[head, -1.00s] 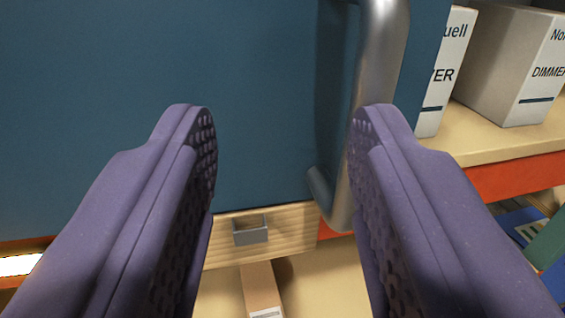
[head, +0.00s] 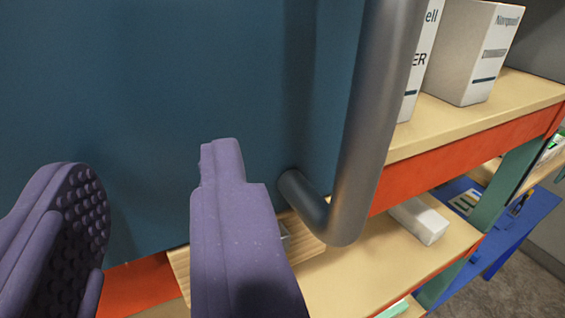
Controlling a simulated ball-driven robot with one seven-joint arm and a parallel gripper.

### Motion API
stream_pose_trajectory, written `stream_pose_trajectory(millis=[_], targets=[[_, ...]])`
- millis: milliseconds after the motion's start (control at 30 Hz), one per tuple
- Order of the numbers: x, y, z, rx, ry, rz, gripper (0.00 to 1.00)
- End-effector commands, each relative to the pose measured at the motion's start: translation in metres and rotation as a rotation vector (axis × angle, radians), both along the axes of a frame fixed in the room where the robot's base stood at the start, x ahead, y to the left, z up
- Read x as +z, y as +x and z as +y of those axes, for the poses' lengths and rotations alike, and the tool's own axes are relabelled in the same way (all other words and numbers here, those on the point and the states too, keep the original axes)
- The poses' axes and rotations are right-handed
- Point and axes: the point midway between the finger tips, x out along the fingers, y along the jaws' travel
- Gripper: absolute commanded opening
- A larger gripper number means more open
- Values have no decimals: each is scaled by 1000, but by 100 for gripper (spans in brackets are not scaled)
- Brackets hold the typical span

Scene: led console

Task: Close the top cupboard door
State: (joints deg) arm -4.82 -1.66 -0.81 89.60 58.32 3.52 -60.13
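The blue cupboard door (head: 190,95) fills the left and middle of the head view. It stands ajar, with shelf contents showing past its right edge. Its grey metal bar handle (head: 365,120) runs down near that edge. My gripper (head: 155,165) has two purple fingers, spread apart with nothing between them. Both fingers are in front of the door and left of the handle. I cannot tell whether a fingertip touches the door.
White boxes (head: 470,55) stand on a wooden shelf (head: 500,105) with a red edge at the right. Below is another shelf holding a small white box (head: 420,220). A blue surface (head: 525,215) and dark floor show at the lower right.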

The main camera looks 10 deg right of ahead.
Motion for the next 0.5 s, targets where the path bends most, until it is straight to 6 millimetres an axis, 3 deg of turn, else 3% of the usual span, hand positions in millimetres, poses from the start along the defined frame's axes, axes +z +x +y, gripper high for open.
stream_pose_trajectory(millis=[200, 500], targets=[[3, -27, -5, 0, 1, -4, 35], [3, -43, -7, -1, 0, -3, 35]])
